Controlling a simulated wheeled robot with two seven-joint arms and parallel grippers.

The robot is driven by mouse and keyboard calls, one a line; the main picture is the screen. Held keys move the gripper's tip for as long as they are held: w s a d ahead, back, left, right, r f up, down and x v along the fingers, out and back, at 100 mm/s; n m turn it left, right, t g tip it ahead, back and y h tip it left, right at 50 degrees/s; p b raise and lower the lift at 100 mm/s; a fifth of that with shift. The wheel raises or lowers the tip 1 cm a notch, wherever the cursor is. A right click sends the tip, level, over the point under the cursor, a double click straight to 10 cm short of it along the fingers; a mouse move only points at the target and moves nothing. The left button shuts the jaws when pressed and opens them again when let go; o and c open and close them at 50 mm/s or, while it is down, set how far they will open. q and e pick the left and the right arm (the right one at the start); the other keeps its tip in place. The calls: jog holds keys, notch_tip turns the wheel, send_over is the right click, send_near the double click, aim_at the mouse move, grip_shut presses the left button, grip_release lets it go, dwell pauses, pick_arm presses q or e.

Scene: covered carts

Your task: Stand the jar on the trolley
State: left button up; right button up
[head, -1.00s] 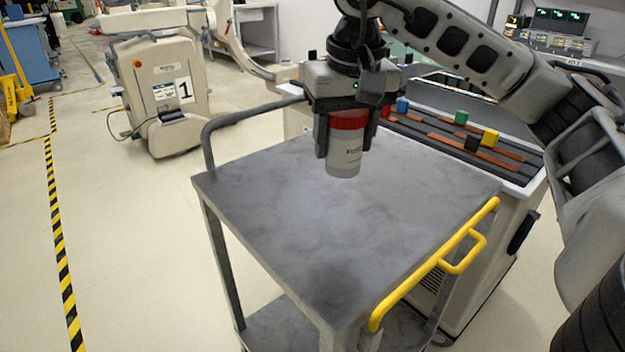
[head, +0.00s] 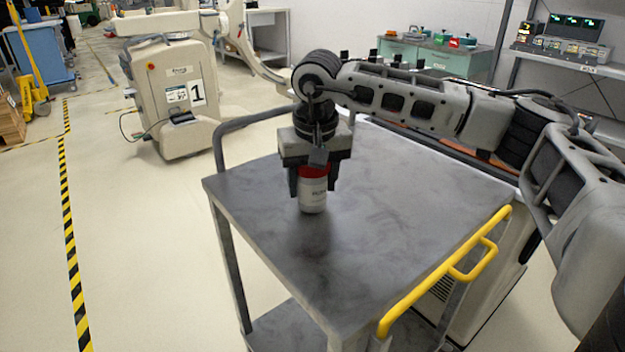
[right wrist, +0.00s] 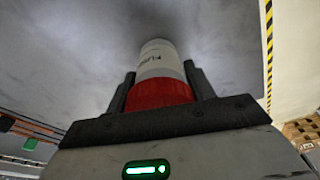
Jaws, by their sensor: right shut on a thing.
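The jar (head: 313,194) is white with a red lid and is upright in the head view. My right gripper (head: 311,186) is shut on its upper part, with one finger on each side. The jar is over the grey top of the trolley (head: 400,205), toward its far left part. Its base looks at or very close to the top; I cannot tell if it touches. In the right wrist view the jar (right wrist: 160,72) sits between the fingers, red lid nearest the palm. My left gripper is not in view.
The trolley has a yellow handle (head: 440,275) on the near right and a grey rail (head: 250,120) at the far left. The rest of its top is clear. A beige machine marked 1 (head: 172,95) stands behind on the left. A green cabinet (head: 455,60) is at the back.

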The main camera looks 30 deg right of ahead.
jog(key=shift+f, duration=0.15)
jog(key=o, duration=1.1)
jog(key=shift+c, duration=0.2)
jog(key=shift+r, duration=0.2)
jog(key=shift+r, duration=0.3)
jog(key=r, duration=0.3)
jog(key=s+r, duration=0.1)
jog(key=r, duration=0.3)
jog(key=r+p, duration=0.1)
jog(key=r, duration=0.3)
jog(key=shift+s+a+r, duration=0.2)
jog(key=shift+s+a, duration=0.15)
jog(key=shift+s, duration=0.05)
